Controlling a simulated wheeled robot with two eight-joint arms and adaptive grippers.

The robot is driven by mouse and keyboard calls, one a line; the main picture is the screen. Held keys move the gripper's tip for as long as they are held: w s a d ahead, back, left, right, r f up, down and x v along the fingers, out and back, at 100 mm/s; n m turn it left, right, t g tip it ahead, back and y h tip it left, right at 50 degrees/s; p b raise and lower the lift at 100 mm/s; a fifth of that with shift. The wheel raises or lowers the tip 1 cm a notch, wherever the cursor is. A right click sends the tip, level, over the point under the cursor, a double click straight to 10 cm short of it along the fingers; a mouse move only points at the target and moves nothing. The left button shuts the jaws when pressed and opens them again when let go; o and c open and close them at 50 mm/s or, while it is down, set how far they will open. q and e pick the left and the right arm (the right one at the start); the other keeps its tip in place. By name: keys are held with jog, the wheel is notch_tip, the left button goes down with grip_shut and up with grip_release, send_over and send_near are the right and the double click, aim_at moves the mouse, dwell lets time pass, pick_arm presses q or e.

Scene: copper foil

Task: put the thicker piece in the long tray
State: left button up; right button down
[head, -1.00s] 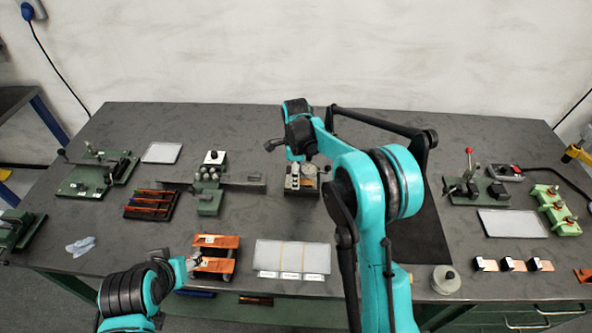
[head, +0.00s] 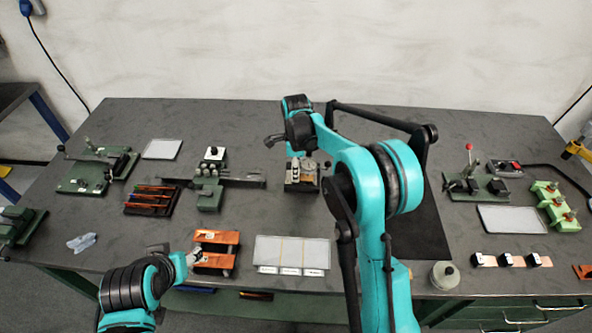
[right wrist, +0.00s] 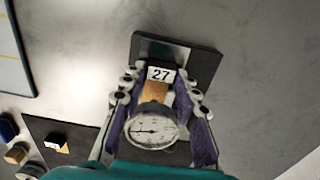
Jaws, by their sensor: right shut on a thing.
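My right gripper (right wrist: 163,78) is shut on a copper piece (right wrist: 156,92) with a white label reading 27. The piece is at a dark gauge stand (right wrist: 205,62); a round dial (right wrist: 152,128) covers part of it. In the head view the stand (head: 301,187) is mid-table, below my right wrist. Three copper pieces (head: 512,261) with black and white ends lie at the right front. A pale tray (head: 291,251) with yellow dividing lines and front labels is at the front middle. My left gripper (head: 190,258) is beside an orange rack (head: 216,238); its jaws are unclear.
Plain pale trays lie at the back left (head: 162,149) and right (head: 512,219). Green fixtures (head: 90,178) and a rack of coloured strips (head: 151,199) are on the left. A red-knobbed fixture (head: 475,186) and green holder (head: 556,207) are on the right. A dark mat (head: 425,235) lies behind my right arm.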

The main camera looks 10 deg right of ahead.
jog(key=shift+w+a, duration=0.25)
jog(key=shift+a, duration=0.6)
jog(key=shift+w+a, duration=0.25)
jog(key=shift+a, duration=0.65)
jog(key=shift+w+a, duration=0.25)
jog(key=shift+a, duration=0.6)
jog(key=shift+r, duration=0.1)
notch_tip(320, 180, up, 7)
jog(key=p, duration=0.5)
dwell(0.4)
